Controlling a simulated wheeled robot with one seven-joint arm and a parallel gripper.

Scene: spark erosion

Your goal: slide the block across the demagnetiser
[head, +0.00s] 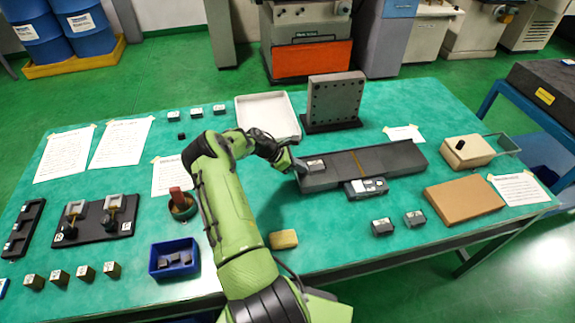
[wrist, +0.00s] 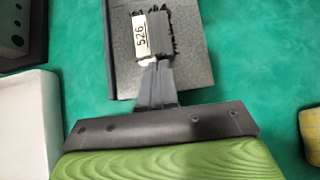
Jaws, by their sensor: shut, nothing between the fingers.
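The demagnetiser (head: 385,160) is a long dark slab with an orange stripe across its middle; its end also shows in the wrist view (wrist: 188,75). The block (head: 315,165) lies on its left end. In the wrist view the block (wrist: 178,36) is dark grey with a white label reading 526 and black bristly fringes at its edges. My gripper (head: 299,166) is at the block's left side. In the wrist view its fingers (wrist: 157,66) are shut and empty, their tips right at the block's near edge. I cannot tell whether they touch it.
A small control box (head: 366,187) sits against the demagnetiser's front. An upright drilled plate (head: 335,99) and a white tray (head: 254,110) stand behind. Two loose blocks (head: 383,227) and a brown board (head: 464,200) lie in front. The slab's top right of the block is clear.

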